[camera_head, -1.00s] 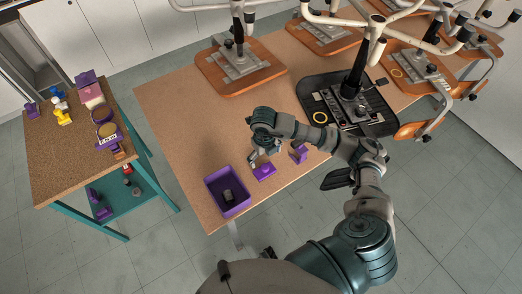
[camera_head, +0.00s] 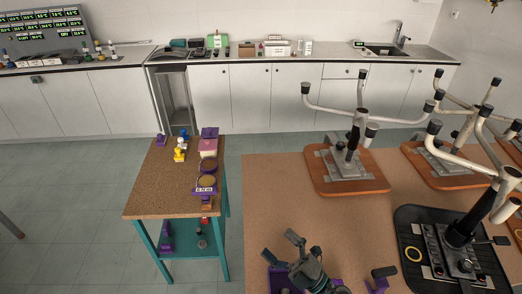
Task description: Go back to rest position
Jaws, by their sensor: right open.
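My right gripper (camera_head: 281,246) is in the lower middle of the head view, above the near part of the brown table (camera_head: 290,195). Its two fingers are spread apart, with nothing seen between them. It is over the edge of a purple bin (camera_head: 278,282), which it partly hides and which the lower frame edge cuts off. A purple piece (camera_head: 378,285) lies on the table to the right of the gripper. Most of my right arm is out of view. My left gripper is not in view.
A small teal-legged table (camera_head: 150,190) with purple and yellow items stands left. Cabinets (camera_head: 240,95) line the back wall. Open floor lies between.

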